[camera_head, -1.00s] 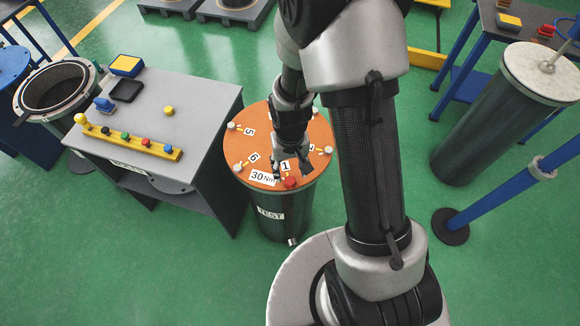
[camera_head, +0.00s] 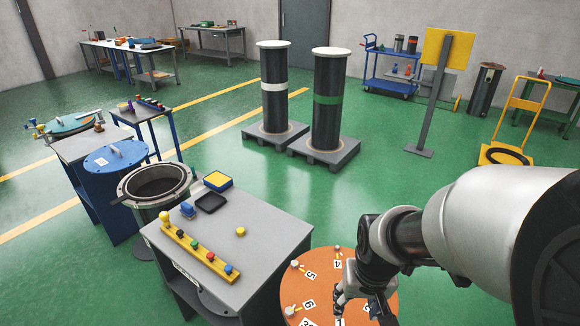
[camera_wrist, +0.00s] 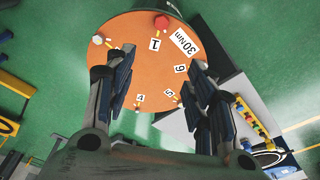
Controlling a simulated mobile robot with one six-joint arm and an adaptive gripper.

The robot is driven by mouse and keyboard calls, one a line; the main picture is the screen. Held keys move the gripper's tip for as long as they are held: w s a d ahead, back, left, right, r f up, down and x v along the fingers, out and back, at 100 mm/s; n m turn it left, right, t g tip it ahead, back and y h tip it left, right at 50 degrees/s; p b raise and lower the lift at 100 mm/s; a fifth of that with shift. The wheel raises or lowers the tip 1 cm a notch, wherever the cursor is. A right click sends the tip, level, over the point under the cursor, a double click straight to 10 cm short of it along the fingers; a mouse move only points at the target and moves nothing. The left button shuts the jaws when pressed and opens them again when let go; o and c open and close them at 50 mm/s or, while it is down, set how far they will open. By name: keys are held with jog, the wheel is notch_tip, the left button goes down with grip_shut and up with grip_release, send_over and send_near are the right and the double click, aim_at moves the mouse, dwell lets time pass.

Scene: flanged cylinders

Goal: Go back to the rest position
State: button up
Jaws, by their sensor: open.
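My gripper (camera_head: 360,300) is above the orange lid of the test cylinder (camera_head: 300,268) in the head view, at the lower right. In the wrist view my gripper (camera_wrist: 160,90) is open, its two dark fingers spread apart with nothing between them. The orange lid (camera_wrist: 150,65) lies beyond the fingertips. It bears number labels, a "30Nm" label (camera_wrist: 184,41), a red knob (camera_wrist: 162,22) and pale bolts around its edge. My arm hides the right part of the lid in the head view.
A grey table (camera_head: 270,228) with a yellow strip of coloured knobs (camera_head: 200,255) stands left of the lid. An open flanged cylinder (camera_head: 155,185) is behind it. Two tall dark cylinders stand on grey pallets (camera_head: 325,150). Green floor is free behind the lid.

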jog(key=s+r+t, duration=0.2)
jog(key=s+r, duration=1.1)
jog(key=r, duration=0.1)
jog(key=shift+n+t, duration=0.4)
jog(key=shift+c, duration=0.5)
jog(key=w+f+m+g+b, duration=0.2)
jog(key=w+f+m, duration=0.85)
jog(key=m, duration=0.25)
jog(key=w+f+m+g, duration=0.1)
jog(key=f+m, duration=0.3)
jog(key=f, duration=0.2)
jog(key=w+f+m, duration=0.2)
jog(key=f+m, duration=0.3)
jog(key=f, duration=0.1)
jog(key=w+f+m+g+b, duration=0.1)
jog(key=f+m, duration=0.4)
jog(key=f, duration=0.2)
jog(key=shift+w+g, duration=0.2)
jog(key=shift+g, duration=0.1)
jog(key=shift+f+b, duration=3.2)
jog(key=shift+f, duration=0.65)
